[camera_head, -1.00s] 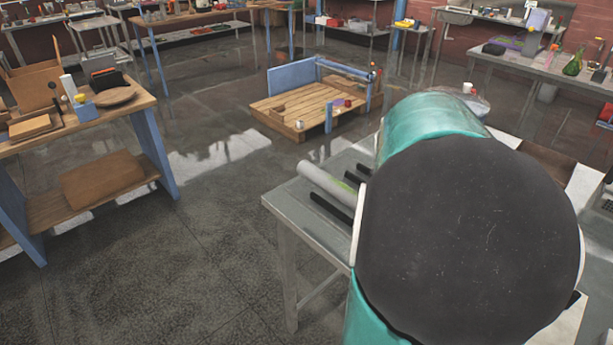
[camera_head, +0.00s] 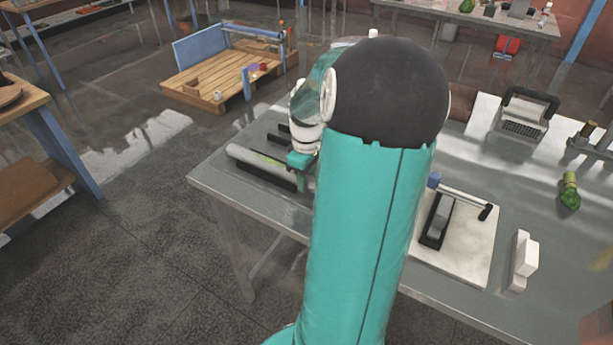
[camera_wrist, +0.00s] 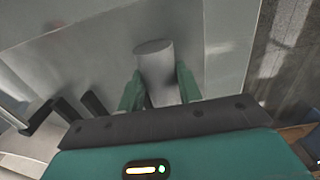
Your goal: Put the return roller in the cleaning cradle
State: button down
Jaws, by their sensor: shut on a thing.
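The return roller, a pale grey cylinder (camera_head: 246,156) with a green-yellow mark, shows at the table's left end in the head view. A grey cylinder that looks like the same roller stands out between the fingers in the wrist view (camera_wrist: 155,62). My gripper (camera_head: 301,160) is at the roller's right end, with its green fingers (camera_wrist: 160,90) shut on it. Black bars (camera_head: 268,174), which look like the cleaning cradle, lie close beside the roller; they also show at left in the wrist view (camera_wrist: 95,103). Contact between roller and bars cannot be told. My arm hides part of this area.
The grey metal table (camera_head: 225,185) has a white board (camera_head: 465,250) on the right with a black holder (camera_head: 437,218) and a rod. A white block (camera_head: 523,262), a green bottle (camera_head: 569,190) and a keyed device (camera_head: 524,122) stand farther right.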

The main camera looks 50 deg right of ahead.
jog(key=shift+f, duration=0.1)
jog(key=c, duration=0.9)
grip_release()
jog(key=shift+c, duration=0.2)
notch_tip(320, 180, up, 12)
jog(key=w+a+r+t+h, duration=0.1)
jog(key=w+a+r, duration=0.1)
jog(key=a, duration=0.8)
jog(key=w+a+r+t+h, duration=0.1)
jog(key=w+a+r, duration=0.1)
jog(key=a, duration=0.7)
jog(key=s+a+t+y, duration=0.1)
jog(key=s+a, duration=0.2)
jog(key=a, duration=0.5)
jog(key=s+a+m+t+y, duration=0.1)
jog(key=s+a+t, duration=0.1)
jog(key=a, duration=0.7)
jog(key=shift+s+t, duration=0.3)
jog(key=shift+s, duration=0.6)
